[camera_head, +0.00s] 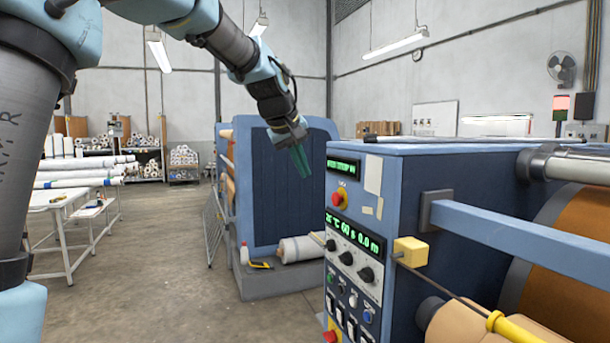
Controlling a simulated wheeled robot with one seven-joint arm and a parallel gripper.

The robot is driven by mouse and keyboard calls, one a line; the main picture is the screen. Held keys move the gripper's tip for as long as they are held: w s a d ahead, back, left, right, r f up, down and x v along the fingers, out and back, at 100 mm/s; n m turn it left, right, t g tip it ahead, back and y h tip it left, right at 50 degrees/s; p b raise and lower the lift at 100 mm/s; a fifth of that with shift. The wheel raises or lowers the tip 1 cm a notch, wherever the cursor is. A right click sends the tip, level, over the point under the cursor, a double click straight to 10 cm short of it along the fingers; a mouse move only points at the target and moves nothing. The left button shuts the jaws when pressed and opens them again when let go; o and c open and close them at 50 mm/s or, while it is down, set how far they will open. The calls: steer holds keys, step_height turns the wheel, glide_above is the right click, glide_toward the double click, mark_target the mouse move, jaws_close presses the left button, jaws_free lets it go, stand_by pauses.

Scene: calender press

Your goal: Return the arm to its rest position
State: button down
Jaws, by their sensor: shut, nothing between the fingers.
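My gripper (300,161) hangs from my raised arm in the upper middle of the view. Its teal fingers are together and point down, with nothing between them. It appears in front of the blue panelled housing (268,200) and to the left of the press's control cabinet (398,205). It looks apart from both, though the exact distance is hard to tell. My arm reaches in from the upper left.
The cabinet has a red emergency button (339,198), green displays (355,234) and knobs. A blue bar (520,238) and rollers extend right. A white table (58,203) with rolls stands left. The floor (150,270) between is clear.

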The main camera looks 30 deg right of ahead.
stand_by(0.4)
steer(key=w+a+f+y, duration=0.1)
steer(key=a+f+y, duration=0.1)
steer(key=a+f, duration=0.7)
steer(key=w+a+f+y, duration=0.15)
steer(key=a+f, duration=0.35)
steer(key=a, duration=0.8)
steer(key=s+a+f, duration=0.4)
steer(key=a, duration=0.2)
steer(key=s+a+f+n+g+y, duration=0.1)
steer(key=s+a+f, duration=0.3)
steer(key=a, duration=0.3)
steer(key=s+a+f+g+y, duration=0.1)
steer(key=s+a+f, duration=0.3)
steer(key=s+a, duration=0.2)
steer(key=shift+a, duration=0.7)
